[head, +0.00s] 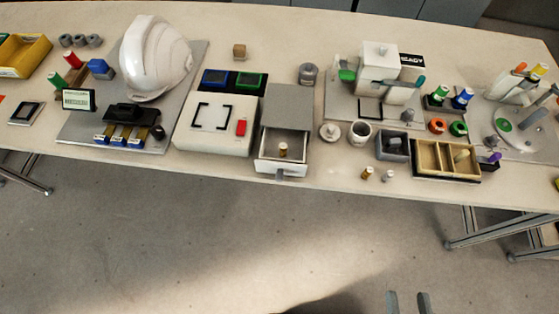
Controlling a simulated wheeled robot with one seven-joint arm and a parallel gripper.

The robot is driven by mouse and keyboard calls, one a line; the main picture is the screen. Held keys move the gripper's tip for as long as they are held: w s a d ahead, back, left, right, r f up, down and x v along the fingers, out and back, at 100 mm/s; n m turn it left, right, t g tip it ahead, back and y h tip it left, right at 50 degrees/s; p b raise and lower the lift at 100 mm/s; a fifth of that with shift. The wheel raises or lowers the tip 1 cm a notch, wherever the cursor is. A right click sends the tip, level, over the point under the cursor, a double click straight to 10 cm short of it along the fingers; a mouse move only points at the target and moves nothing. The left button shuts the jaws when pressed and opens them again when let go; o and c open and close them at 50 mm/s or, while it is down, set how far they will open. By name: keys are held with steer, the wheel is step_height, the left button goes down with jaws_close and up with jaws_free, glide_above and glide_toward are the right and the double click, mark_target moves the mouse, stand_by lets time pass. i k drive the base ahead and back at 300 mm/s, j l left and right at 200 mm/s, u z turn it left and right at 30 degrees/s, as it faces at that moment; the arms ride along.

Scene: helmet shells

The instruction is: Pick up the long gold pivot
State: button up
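A small gold pivot (367,173) stands upright near the table's front edge, right of the open drawer. Another gold piece (283,149) is inside the drawer. At this size I cannot tell for sure which of the two is the long one. My gripper (408,302) shows at the bottom edge of the head view, with only its two fingertips in sight. They are apart with nothing visible between them. It is below both gold pieces in the picture, over the floor and clear of the table.
A silver-grey pivot (388,176) stands just right of the front gold one. The open drawer (270,166) juts out toward the front edge. Floor in front is clear.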

mark_target(283, 146)
steer(key=i+l, duration=0.3)
steer(key=l, duration=0.2)
steer(key=i+l+u, duration=0.1)
steer(key=u, duration=0.25)
steer(key=l+u, duration=0.25)
steer(key=u, duration=0.15)
steer(key=l+u, duration=0.2)
steer(key=u, duration=1.25)
steer(key=i+l, duration=0.05)
